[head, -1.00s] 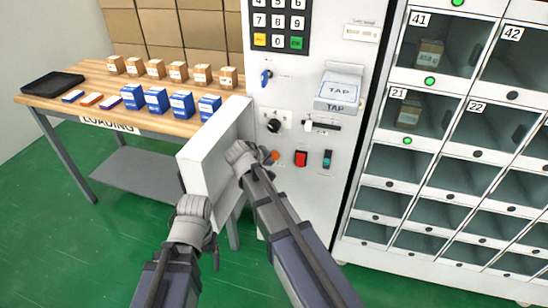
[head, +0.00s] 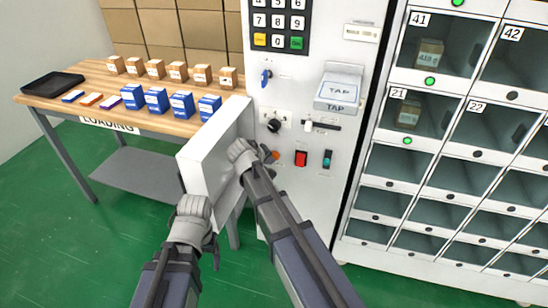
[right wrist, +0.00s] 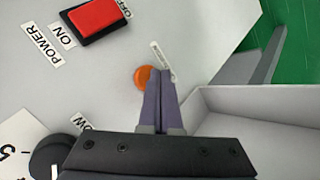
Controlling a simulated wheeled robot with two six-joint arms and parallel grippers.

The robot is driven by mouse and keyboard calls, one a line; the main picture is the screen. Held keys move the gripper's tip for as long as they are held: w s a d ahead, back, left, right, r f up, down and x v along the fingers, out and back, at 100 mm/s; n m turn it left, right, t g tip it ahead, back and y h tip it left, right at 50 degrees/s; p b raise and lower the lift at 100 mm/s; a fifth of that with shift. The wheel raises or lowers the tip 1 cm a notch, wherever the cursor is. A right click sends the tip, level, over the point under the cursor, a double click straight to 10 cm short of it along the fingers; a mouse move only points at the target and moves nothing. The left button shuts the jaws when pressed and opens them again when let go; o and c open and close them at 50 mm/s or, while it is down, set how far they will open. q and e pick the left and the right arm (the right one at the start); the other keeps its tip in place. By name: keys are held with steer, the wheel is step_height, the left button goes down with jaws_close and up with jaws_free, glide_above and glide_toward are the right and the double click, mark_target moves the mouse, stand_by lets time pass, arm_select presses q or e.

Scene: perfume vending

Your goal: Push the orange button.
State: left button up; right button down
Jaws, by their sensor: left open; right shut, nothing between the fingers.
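The orange button (head: 276,156) is a small round knob on the white machine panel, left of the red power switch. In the right wrist view the button (right wrist: 144,76) is partly covered by my shut fingertips (right wrist: 158,74), which overlap its lower right side. I cannot tell whether they touch it. In the head view my right gripper (head: 247,154) is at the panel, just left of the button, with nothing held. My left gripper (head: 193,208) is open and empty, lower left, in front of the white tray-like box and away from the button.
The white open box (head: 205,160) juts from the panel beside my right gripper. The red switch (head: 301,158), a dark knob (head: 273,126) and a teal switch (head: 327,158) are nearby. A wooden table (head: 130,98) with boxes stands left; lockers (head: 455,215) stand right.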

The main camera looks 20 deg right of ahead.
steer(key=shift+w+d, duration=0.25)
steer(key=shift+w, duration=0.1)
stand_by(0.8)
steer(key=shift+s, duration=0.1)
steer(key=shift+s+a, duration=0.45)
steer(key=shift+s, duration=0.15)
stand_by(0.3)
steer(key=s+a, duration=0.2)
steer(key=s, duration=0.2)
steer(key=shift+s+a, duration=0.1)
steer(key=shift+a, duration=0.3)
stand_by(1.4)
steer(key=s+a+r+g+y+p, duration=0.2)
steer(key=s+a+r+p, duration=0.4)
steer(key=s+p, duration=0.5)
steer(key=s+a+r+g+y+p, duration=0.3)
steer(key=s+a+r+g+p, duration=0.1)
steer(key=s+r+p, duration=0.6)
steer(key=shift+s+a+r+n+p, duration=0.25)
steer(key=shift+s+a+n+p, duration=0.05)
steer(key=shift+s+a+p, duration=0.6)
